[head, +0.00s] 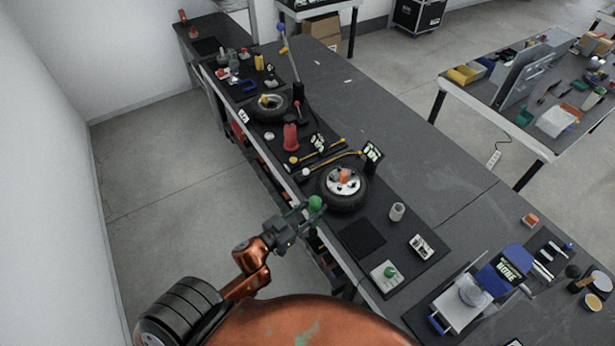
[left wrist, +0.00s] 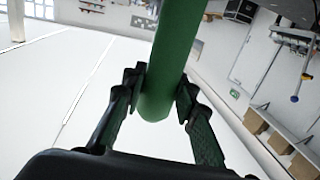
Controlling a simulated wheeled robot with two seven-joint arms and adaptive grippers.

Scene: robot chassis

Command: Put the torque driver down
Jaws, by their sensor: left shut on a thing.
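My left gripper (head: 304,211) is shut on the torque driver (head: 315,203), whose rounded green end shows in the head view. The gripper appears in front of the left edge of the long workbench (head: 405,148), near the wheel; its height over the bench is hard to tell. In the left wrist view the driver is a thick green cylinder (left wrist: 168,75) between the two dark fingers (left wrist: 160,92); its far end runs out of the picture. My right gripper is not in view.
A wheel (head: 343,203) lies on the bench beside the gripper. To its right are a dark square pad (head: 361,239), a grey cup (head: 397,211), a white block with a green knob (head: 384,275) and a small white device (head: 421,246). The bench's far side is mostly clear.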

